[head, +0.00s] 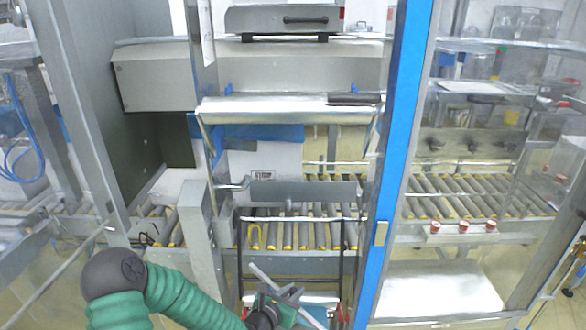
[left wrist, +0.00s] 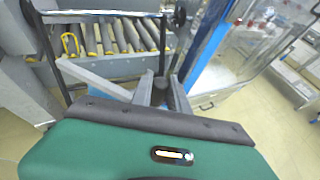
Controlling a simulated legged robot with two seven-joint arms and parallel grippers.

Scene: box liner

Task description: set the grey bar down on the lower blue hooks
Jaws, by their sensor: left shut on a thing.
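My left gripper (head: 284,297) is at the bottom middle of the head view, at the end of the green-sleeved arm. It is shut on the slim grey bar (head: 258,272), which slants from upper left to lower right in front of the black-sided frame. In the left wrist view the fingers (left wrist: 160,92) close around the bar, and the bar (left wrist: 95,82) runs out to the left. Two small blue hooks (head: 228,89) (head: 354,88) show higher up, above the silver roller. I cannot make out lower blue hooks clearly. My right gripper is not in view.
The black-sided frame (head: 240,255) stands close behind the bar, with the roller conveyor (head: 300,236) beyond. A blue post (head: 392,160) rises to the right, and a grey post (head: 201,230) stands at left. The silver roller (head: 265,108) hangs above.

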